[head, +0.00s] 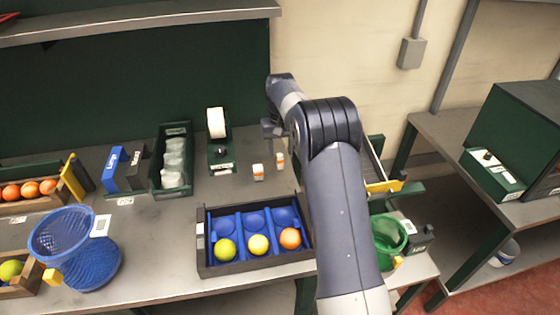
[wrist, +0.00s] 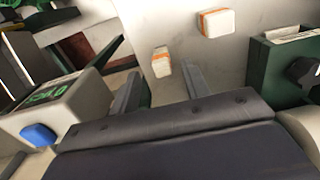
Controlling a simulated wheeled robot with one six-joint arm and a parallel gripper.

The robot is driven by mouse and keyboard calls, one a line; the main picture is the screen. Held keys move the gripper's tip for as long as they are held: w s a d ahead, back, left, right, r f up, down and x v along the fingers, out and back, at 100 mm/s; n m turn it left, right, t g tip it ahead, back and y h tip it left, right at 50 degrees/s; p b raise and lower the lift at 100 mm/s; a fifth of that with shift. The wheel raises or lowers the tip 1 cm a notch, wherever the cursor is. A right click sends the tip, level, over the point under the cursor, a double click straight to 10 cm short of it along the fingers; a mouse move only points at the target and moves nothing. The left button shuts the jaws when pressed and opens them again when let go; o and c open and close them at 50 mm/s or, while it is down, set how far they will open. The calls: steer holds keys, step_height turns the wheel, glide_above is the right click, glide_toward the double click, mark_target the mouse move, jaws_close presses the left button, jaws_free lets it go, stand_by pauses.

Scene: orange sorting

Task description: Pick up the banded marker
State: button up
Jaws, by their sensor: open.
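Two small white blocks with orange bands stand on the grey table. One banded marker (head: 258,173) is nearer the front, and another banded marker (head: 280,161) is behind it to the right, partly beside my arm. In the wrist view one banded marker (wrist: 161,63) shows between and just beyond the fingertips, and the other (wrist: 216,23) lies farther off to the right. My gripper (wrist: 162,74) is open with nothing between its fingers that I can see being held. In the head view my gripper (head: 272,130) is above and behind the markers, mostly hidden by my wrist.
A blue tray with fruit (head: 203,256) sits in front of the markers. A green tape dispenser (head: 219,160) and a bin of clear cups (head: 157,185) stand to the left. A green basket (head: 403,232) is right of my arm.

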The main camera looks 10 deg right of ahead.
mark_target(280, 167)
steer(key=shift+w+a+f+p, duration=0.1)
steer(key=shift+f+p, duration=0.75)
steer(key=shift+f, duration=2.3)
steer(key=shift+c, duration=0.4)
jaws_close()
